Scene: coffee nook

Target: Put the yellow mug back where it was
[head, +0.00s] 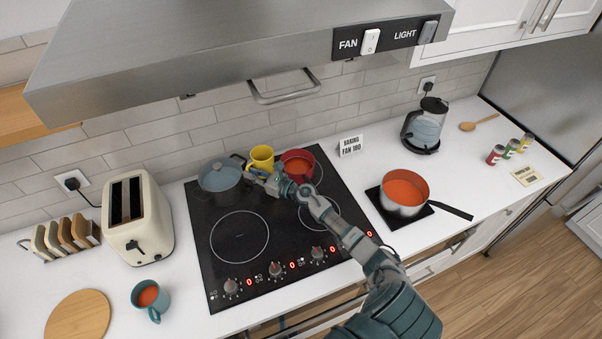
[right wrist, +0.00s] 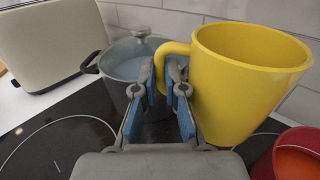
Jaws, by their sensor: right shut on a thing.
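The yellow mug (head: 262,155) is near the back of the black cooktop, between the grey pot (head: 219,177) and the red pot (head: 297,163). My right gripper (head: 254,176) reaches it from the front right. In the right wrist view the yellow mug (right wrist: 245,80) is upright on the right, and the blue-padded fingers of my right gripper (right wrist: 167,85) are shut on its handle. Whether the mug's base touches the cooktop is hidden. My left gripper is not in view.
A toaster (head: 137,217) stands left of the cooktop (head: 270,270), with a teal mug (head: 150,299) in front. An orange-filled saucepan (head: 403,190) and a kettle (head: 425,127) are on the right. The range hood (head: 200,50) overhangs the cooktop. The cooktop's front is clear.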

